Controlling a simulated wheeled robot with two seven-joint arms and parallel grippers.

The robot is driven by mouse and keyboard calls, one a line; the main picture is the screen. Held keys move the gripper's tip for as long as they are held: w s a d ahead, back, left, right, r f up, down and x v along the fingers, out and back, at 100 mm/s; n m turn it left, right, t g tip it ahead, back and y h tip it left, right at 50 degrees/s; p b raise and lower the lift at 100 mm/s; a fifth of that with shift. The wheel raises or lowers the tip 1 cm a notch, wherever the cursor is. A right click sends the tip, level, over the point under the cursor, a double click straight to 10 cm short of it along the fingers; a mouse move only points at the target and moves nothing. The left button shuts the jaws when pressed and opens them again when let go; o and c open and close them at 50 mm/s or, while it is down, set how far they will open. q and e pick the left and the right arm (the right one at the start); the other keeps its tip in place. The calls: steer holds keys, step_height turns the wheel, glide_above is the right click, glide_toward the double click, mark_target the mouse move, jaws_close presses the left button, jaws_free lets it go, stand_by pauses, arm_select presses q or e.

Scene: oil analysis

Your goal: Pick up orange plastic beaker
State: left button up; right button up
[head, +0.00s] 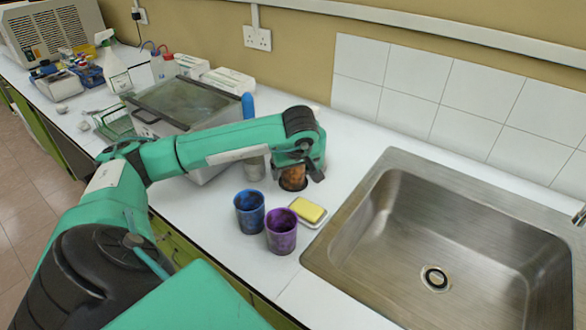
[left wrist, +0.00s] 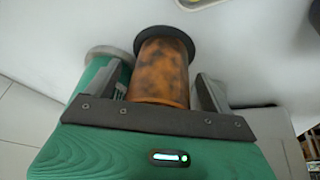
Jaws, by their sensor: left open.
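The orange plastic beaker (head: 293,180), mottled with dark patches, stands on the white counter under my left gripper (head: 300,172). In the left wrist view the beaker (left wrist: 160,68) sits between the two fingers of the open gripper (left wrist: 165,88). One finger is on each side of it, and a gap shows on the right side. Whether the left finger touches it I cannot tell. The top of the beaker is partly hidden by the gripper in the head view. My right gripper is not in view.
A blue beaker (head: 249,212) and a purple beaker (head: 281,232) stand close in front. A yellow sponge (head: 307,209) lies on a white dish beside them. A steel sink (head: 350,262) is at the right. A lidded grey box (head: 180,104) stands behind my left arm.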

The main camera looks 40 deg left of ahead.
arm_select(q)
steer(key=shift+w+f, duration=0.1)
steer(key=shift+f, duration=0.15)
steer(key=c, duration=1.1)
steer(key=shift+c, duration=0.2)
steer(key=shift+a+r, duration=0.1)
steer(key=shift+r, duration=0.2)
